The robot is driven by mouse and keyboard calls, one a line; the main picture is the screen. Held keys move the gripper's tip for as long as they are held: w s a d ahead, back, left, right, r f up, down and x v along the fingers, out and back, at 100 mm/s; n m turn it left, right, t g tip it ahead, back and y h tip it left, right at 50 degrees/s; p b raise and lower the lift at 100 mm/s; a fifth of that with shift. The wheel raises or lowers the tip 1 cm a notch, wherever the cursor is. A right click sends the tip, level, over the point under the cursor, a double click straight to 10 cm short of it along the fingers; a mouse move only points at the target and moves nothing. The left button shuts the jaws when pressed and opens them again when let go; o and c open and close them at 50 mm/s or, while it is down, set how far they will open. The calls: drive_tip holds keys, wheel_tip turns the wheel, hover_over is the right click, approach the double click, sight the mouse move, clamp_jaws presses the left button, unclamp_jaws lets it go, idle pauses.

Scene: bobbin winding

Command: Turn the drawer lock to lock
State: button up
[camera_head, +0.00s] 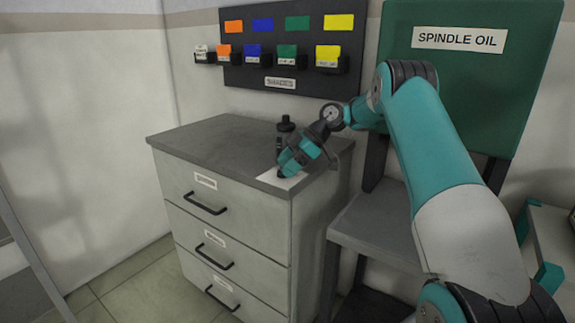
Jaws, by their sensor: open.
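The grey cabinet (235,222) has three drawers with black handles and white labels. The top drawer (238,208) appears closed, with its handle (205,204) at the front. I cannot make out the drawer lock; it may be hidden or too small to see. My gripper (283,171) is open, pointing down and left over the cabinet's front right top corner. Its tips are close to a white patch (291,182) there. Whether they touch anything is unclear.
A dark board (270,75) with coloured cards and small bins hangs on the wall. A green "SPINDLE OIL" panel (480,85) and a grey stand (375,230) are to the right. The cabinet top's left part is clear.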

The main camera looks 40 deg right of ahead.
drive_tip(key=p+v, duration=0.1)
drive_tip(key=v, duration=0.6)
drive_tip(key=shift+s+d+r+p, duration=0.1)
drive_tip(key=shift+d+p, duration=0.05)
drive_tip(key=shift+p, duration=0.15)
drive_tip(key=s+a+r+m+g+p, duration=0.1)
drive_tip(key=a+r, duration=0.4)
drive_tip(key=a, duration=0.4)
drive_tip(key=s+a+r+m+p, duration=0.15)
drive_tip(key=a+r, duration=0.25)
drive_tip(key=a, duration=0.4)
drive_tip(key=s+a+r+g+h+p, duration=0.1)
drive_tip(key=s+a+r, duration=0.3)
drive_tip(key=s+a, duration=0.5)
drive_tip(key=s+a+f+m+h+p, duration=0.1)
drive_tip(key=s+a+m, duration=0.1)
drive_tip(key=s, duration=0.9)
drive_tip(key=s+a+f+m+g+h+p, duration=0.1)
drive_tip(key=s+a, duration=0.4)
drive_tip(key=s, duration=0.7)
drive_tip(key=shift+f+m+g+h+p, duration=0.2)
drive_tip(key=shift+m+g+h+p, duration=0.15)
drive_tip(key=shift+h, duration=0.15)
